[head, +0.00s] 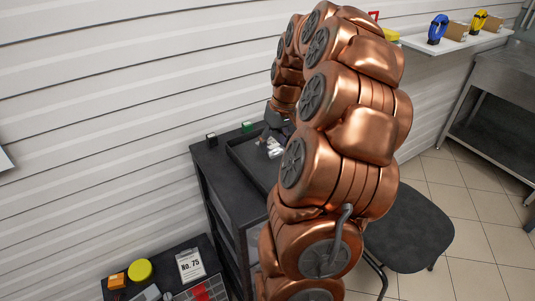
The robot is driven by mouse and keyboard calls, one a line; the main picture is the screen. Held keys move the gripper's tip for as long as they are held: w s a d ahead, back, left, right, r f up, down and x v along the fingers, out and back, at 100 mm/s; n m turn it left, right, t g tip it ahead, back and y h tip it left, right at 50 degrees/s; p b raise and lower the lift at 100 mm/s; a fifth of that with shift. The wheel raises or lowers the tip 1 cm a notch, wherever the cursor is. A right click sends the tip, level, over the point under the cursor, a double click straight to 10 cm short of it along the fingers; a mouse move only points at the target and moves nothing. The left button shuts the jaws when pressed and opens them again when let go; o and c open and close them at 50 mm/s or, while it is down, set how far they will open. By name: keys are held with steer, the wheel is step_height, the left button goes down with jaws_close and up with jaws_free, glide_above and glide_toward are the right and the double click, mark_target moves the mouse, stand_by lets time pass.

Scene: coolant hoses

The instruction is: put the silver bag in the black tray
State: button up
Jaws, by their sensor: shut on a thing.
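My gripper (275,128) points down over the black tray (243,158), which lies on a dark cabinet near the wall. It is shut on the silver bag (273,148), a small shiny crumpled thing just below the fingers. The bag is over or in the tray; I cannot tell whether it touches the tray floor. My copper-coloured arm hides the right part of the tray and much of the gripper.
A small black-and-white block (211,139) and a green block (247,127) sit on the cabinet (212,168) behind the tray. A dark chair (412,235) stands right. A low table (120,291) holds a yellow disc (139,271) and a "No. 75" sign (190,265).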

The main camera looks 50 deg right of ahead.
mark_target(272, 152)
steer(key=shift+w+d, duration=0.1)
steer(key=shift+w, duration=0.15)
steer(key=shift+f, duration=0.25)
step_height(272, 152, down, 2)
steer(key=shift+f+p, duration=0.2)
steer(key=shift+p, duration=0.5)
steer(key=shift+f, duration=0.3)
steer(key=shift+f, duration=0.25)
steer(key=o, duration=1.1)
steer(key=shift+r, duration=0.1)
